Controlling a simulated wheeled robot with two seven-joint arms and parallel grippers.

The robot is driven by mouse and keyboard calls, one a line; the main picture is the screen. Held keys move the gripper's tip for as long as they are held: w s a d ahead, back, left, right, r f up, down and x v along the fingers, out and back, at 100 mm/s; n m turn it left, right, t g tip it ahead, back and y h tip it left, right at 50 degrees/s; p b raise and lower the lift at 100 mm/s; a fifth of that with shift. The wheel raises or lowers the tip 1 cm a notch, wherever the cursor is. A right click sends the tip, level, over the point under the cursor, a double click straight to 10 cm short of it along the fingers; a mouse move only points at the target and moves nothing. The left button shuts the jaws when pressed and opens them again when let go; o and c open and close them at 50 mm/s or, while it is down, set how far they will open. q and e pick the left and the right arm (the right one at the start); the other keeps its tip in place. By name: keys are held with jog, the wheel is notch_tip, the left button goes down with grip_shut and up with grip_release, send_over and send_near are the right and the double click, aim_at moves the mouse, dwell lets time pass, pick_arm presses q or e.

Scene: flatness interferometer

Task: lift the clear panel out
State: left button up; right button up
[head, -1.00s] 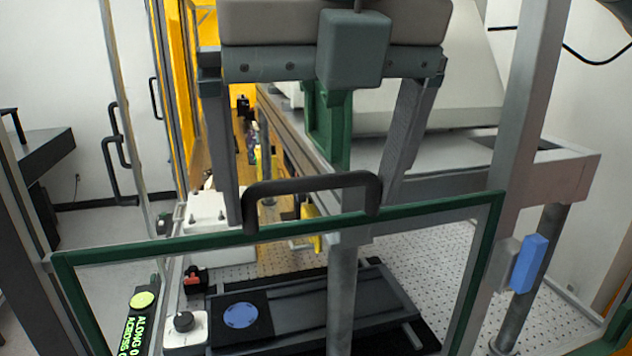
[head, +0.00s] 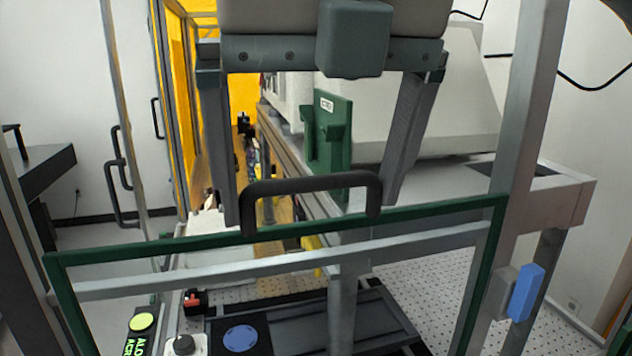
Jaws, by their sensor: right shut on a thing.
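The clear panel (head: 272,234) has a green frame and a black handle (head: 312,183) on its top edge. It stands upright across the front of the view. The scene behind shows through it. My right gripper (head: 310,214) comes in from the top. Its two grey fingers reach down on either side of the handle, and it is shut on the handle. The panel's top edge is above a grey metal crossbar (head: 215,276). The panel's lower edge is out of view. My left gripper is not in view.
A grey post (head: 532,100) with a blue-handled latch (head: 526,292) stands at the right. Behind the panel are a dark stage with a blue disc (head: 240,338), a perforated table and a green bracket (head: 332,130). A dark bench (head: 45,165) is at the left.

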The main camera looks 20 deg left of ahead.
jog(key=shift+r+p, duration=2.25)
jog(key=shift+r, duration=1.8)
jog(key=shift+s+d, duration=0.1)
jog(key=shift+s, duration=0.1)
jog(key=s+d+r+b, duration=0.2)
jog(key=s+d+b, duration=0.2)
jog(key=s, duration=0.5)
jog(key=shift+s+d+b, duration=0.35)
jog(key=shift+d, duration=0.9)
jog(key=shift+w+r, duration=0.1)
jog(key=shift+w, duration=0.05)
